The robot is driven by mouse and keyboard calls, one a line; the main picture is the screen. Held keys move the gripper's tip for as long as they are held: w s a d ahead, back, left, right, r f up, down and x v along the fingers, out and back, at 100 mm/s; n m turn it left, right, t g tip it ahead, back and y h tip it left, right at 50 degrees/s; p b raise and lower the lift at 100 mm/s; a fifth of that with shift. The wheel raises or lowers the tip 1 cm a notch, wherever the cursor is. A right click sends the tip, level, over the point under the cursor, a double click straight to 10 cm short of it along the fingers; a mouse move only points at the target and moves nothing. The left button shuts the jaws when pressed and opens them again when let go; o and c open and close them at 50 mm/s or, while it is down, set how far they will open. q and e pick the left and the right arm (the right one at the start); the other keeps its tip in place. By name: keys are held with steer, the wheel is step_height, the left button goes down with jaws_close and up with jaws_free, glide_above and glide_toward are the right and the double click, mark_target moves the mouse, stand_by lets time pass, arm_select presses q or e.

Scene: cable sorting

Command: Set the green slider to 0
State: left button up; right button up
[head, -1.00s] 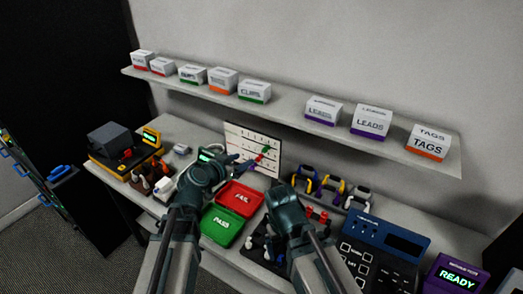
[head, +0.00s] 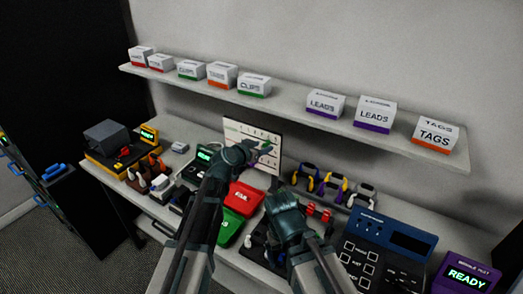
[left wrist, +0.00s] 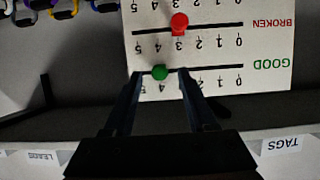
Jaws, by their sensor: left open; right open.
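The white slider board (head: 236,131) stands upright at the back of the table. In the left wrist view, which shows it upside down, the green slider (left wrist: 160,72) sits at about 4 on the GOOD row. The red slider (left wrist: 180,20) is at about 3 on the BROKEN row. My left gripper (left wrist: 159,74) is open, one finger on each side of the green slider; I cannot tell if either touches it. In the head view this gripper (head: 260,150) covers part of the board. My right gripper (head: 283,200) is open and away from the board.
A red FAIL tray (head: 246,196) and a green PASS tray (head: 231,226) lie below my left arm. A blue tester (head: 385,245) stands to the right. A shelf (head: 290,108) with labelled boxes runs above the board.

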arm_select(q)
steer(key=shift+w+d+f, duration=0.1)
steer(key=shift+w, duration=0.1)
jaws_close()
stand_by(1.4)
